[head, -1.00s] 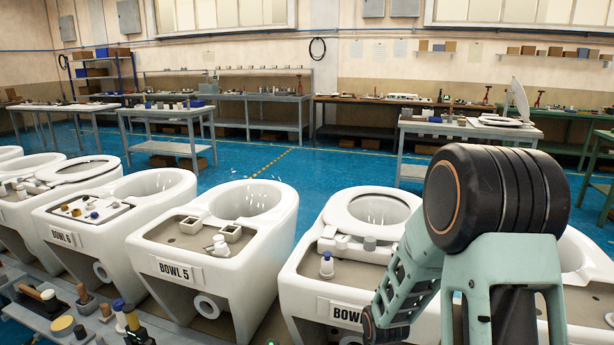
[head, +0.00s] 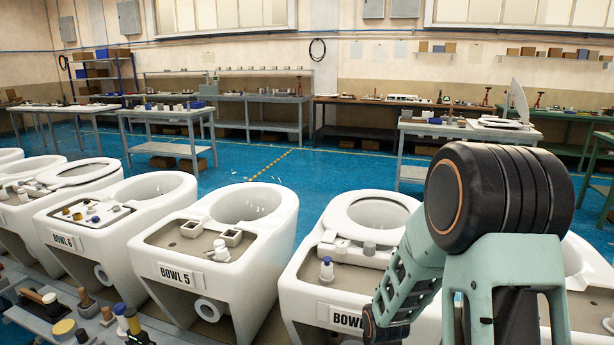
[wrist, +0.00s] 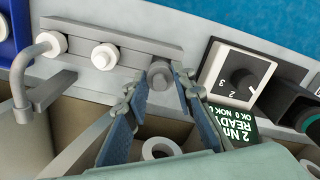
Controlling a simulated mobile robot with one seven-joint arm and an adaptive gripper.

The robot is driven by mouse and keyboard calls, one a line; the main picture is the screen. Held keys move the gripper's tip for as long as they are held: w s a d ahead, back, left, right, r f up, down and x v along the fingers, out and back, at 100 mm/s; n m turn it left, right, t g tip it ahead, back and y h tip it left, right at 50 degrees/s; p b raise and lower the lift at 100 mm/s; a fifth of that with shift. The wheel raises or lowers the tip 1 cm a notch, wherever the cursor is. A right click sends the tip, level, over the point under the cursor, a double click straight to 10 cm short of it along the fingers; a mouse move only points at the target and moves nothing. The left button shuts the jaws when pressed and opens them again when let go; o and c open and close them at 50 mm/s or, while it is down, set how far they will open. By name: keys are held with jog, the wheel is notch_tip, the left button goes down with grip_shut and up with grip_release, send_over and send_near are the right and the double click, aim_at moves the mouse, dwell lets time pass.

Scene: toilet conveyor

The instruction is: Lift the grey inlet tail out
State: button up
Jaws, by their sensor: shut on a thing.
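The grey inlet tail (wrist: 160,75) shows in the wrist view as a short grey round piece at the right end of a grey rail (wrist: 78,30). My gripper (wrist: 161,88) has one finger on each side of it and is shut on it. The tail appears to be still at the rail; I cannot tell whether it is clear of its seat. In the head view my arm covers part of the right-hand bowl, and the gripper and tail are hidden.
Two white round pieces (wrist: 105,56) sit along the rail, with a grey bent pipe (wrist: 38,52) at left. A dial plate (wrist: 236,76) and green display (wrist: 236,136) stand close on the right. A white ring (wrist: 161,149) lies below. Bowl 5 (head: 240,270) is to the left.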

jog(key=shift+r+p, duration=1.55)
jog(key=shift+r, duration=0.7)
